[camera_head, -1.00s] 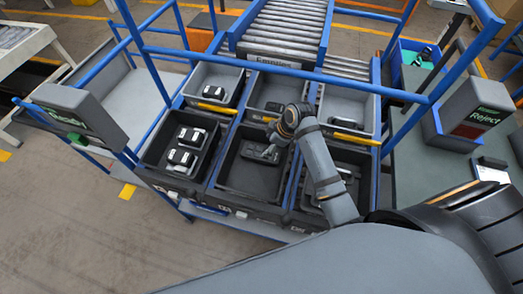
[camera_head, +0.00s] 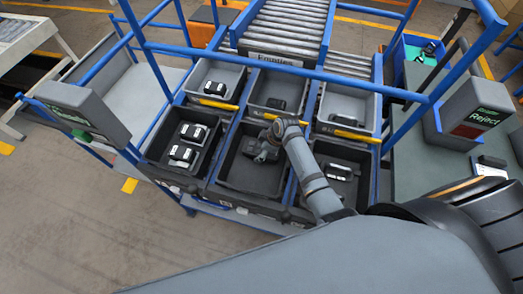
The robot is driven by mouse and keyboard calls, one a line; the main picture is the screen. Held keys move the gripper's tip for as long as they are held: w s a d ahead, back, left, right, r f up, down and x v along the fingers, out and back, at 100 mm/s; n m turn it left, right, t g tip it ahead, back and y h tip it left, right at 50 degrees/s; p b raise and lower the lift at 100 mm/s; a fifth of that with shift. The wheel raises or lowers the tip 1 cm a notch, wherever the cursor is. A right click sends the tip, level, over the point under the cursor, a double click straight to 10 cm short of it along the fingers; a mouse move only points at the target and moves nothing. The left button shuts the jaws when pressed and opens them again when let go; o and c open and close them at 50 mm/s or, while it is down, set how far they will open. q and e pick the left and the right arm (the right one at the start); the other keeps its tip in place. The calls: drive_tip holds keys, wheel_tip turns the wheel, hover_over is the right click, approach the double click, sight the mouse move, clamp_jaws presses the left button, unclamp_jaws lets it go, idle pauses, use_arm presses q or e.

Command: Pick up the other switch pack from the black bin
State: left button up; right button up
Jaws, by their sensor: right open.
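Three black bins form the near row of the rack. The left black bin (camera_head: 165,168) holds two white-and-black packs, a far one (camera_head: 194,133) and a near one (camera_head: 183,153). The right black bin (camera_head: 364,198) holds a dark pack with a light top (camera_head: 340,171). My right gripper (camera_head: 258,157) is open over the far part of the middle black bin (camera_head: 245,185). The fingers are small and dark against the bin, so I cannot tell whether they touch anything. The visible floor of that bin looks bare; the gripper and arm hide part of it. My left gripper is out of view.
A roller conveyor (camera_head: 288,22) lies beyond. A Reject sign box (camera_head: 470,115) stands on the right table.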

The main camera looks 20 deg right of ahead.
drive_tip(key=shift+f, duration=0.25)
idle(0.4)
drive_tip(key=c, duration=1)
